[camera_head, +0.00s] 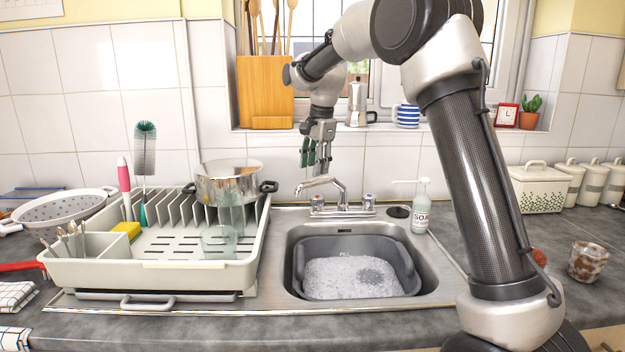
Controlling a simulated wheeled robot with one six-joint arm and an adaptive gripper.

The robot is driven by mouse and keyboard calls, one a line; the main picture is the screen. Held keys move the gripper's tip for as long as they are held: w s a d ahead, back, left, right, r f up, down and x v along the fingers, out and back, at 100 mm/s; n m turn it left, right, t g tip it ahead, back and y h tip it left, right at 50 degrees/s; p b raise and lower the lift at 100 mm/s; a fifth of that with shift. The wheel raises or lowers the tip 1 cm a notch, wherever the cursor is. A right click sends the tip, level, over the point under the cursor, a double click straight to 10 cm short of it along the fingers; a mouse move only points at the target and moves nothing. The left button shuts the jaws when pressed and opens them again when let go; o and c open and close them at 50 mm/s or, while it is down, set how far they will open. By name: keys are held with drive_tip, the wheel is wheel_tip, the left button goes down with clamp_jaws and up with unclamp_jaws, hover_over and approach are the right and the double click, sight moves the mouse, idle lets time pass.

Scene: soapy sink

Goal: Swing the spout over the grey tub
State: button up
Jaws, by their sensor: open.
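The chrome spout (318,184) of the tap stands at the back of the sink. My gripper (316,160) is open and empty, with green-tipped fingers pointing down.
A dish rack (140,272) with a steel pot (228,183) and glasses stands left of the sink. A soap bottle (420,207) stands right of the tap. A moka pot (357,103) and striped mug (405,115) are on the windowsill behind.

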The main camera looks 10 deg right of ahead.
sight(313, 180)
drive_tip(key=f, duration=0.3)
drive_tip(key=w+f, duration=0.1)
drive_tip(key=f, duration=0.1)
drive_tip(key=shift+a, duration=0.25)
drive_tip(key=shift+s, duration=0.1)
drive_tip(key=shift+c, duration=0.3)
clamp_jaws()
